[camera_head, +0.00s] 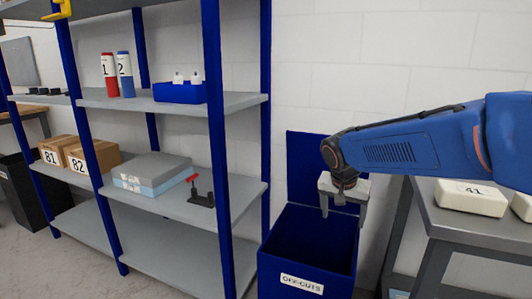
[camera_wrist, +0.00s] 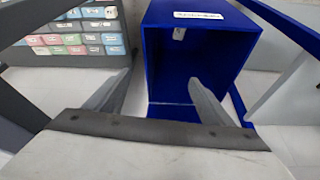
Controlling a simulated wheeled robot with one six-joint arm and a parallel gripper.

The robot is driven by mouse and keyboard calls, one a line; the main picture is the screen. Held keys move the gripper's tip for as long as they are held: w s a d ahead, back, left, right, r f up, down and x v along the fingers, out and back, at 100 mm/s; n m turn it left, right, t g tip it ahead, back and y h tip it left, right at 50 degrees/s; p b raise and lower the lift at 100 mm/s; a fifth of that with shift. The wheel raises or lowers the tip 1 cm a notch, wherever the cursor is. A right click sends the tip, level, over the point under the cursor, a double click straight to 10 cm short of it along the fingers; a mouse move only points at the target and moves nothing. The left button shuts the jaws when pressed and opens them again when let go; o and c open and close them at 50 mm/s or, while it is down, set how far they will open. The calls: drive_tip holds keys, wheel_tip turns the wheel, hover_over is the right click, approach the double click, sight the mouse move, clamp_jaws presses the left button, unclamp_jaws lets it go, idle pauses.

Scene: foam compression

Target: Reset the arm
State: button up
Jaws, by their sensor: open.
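My gripper (camera_head: 343,207) is open and hangs over the blue off-cuts bin in the head view, with nothing between its fingers. In the wrist view my gripper (camera_wrist: 160,90) shows its two fingers spread apart. The blue bin (camera_head: 305,283) has a label reading OFF-CUTS on its front and a raised blue panel behind it. The bin also shows in the wrist view (camera_wrist: 245,50), where the part of its inside that I see looks empty.
A shelf rack with blue posts (camera_head: 213,130) stands left of the bin. It holds cardboard boxes (camera_head: 100,155), grey and light-blue foam (camera_head: 152,172), a red-handled clamp (camera_head: 201,195), two bottles (camera_head: 117,75) and a blue tray (camera_head: 179,92).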

drive_tip(key=s+d+f+n+y, duration=0.1)
drive_tip(key=s+d+f+n, duration=0.1)
drive_tip(key=s, duration=1.2)
drive_tip(key=s+d+f+n+t+y, duration=0.1)
drive_tip(key=s+d+n, duration=0.3)
drive_tip(key=s, duration=1)
drive_tip(key=shift+s+f, duration=0.15)
drive_tip(key=shift+f, duration=0.25)
drive_tip(key=shift+d, duration=0.1)
drive_tip(key=shift+c, duration=0.4)
